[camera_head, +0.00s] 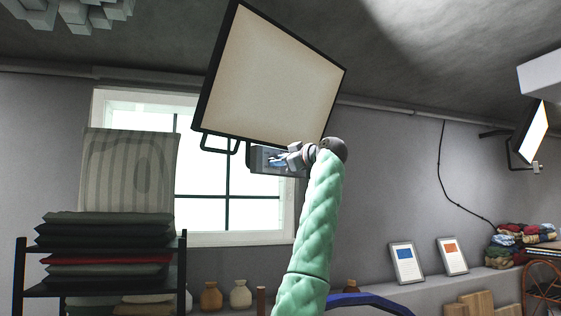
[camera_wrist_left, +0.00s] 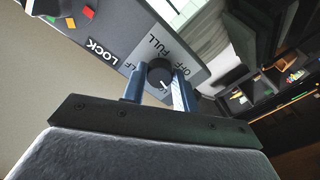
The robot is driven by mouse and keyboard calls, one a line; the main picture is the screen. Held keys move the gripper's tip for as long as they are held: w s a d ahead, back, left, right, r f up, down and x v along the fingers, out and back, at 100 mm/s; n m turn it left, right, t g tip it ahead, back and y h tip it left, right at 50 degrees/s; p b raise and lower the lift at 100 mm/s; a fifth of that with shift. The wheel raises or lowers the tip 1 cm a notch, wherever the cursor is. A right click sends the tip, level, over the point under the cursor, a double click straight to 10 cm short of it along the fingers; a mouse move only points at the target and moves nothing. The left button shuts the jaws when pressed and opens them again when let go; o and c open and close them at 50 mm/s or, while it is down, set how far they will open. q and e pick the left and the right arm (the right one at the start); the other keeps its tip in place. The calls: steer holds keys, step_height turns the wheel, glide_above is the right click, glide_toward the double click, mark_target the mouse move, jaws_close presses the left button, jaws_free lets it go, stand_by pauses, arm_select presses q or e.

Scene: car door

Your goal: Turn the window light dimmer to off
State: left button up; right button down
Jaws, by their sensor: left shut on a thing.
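The window light (camera_head: 270,80) is a large, tilted, dark-framed panel in front of the window in the head view. A grey control box (camera_head: 256,159) sits at its lower edge. In the left wrist view its grey faceplate (camera_wrist_left: 125,45) carries LOCK, OFF and FULL lettering. A round black dimmer knob (camera_wrist_left: 158,71) with a small white mark stands on it. My left gripper (camera_head: 277,159) is at the box. In the left wrist view its blue fingers (camera_wrist_left: 158,88) are on either side of the knob, shut on it. My right gripper is in neither view.
A shelf (camera_head: 110,263) with stacked cushions stands at the left. A second light (camera_head: 530,132) is on the right wall. Framed pictures (camera_head: 405,263), jars (camera_head: 240,294) and folded cloths (camera_head: 515,235) line the low ledge. A dark cable (camera_head: 442,170) hangs on the wall.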

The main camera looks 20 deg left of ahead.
arm_select(q)
steer(key=n+p, duration=0.1)
steer(key=n, duration=1.1)
steer(key=shift+w, duration=0.1)
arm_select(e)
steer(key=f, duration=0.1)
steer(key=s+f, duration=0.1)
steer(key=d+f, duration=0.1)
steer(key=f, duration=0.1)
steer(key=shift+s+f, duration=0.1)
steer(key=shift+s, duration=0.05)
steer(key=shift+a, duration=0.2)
arm_select(q)
steer(key=o, duration=1)
steer(key=shift+c, duration=0.2)
steer(key=shift+d+r, duration=0.1)
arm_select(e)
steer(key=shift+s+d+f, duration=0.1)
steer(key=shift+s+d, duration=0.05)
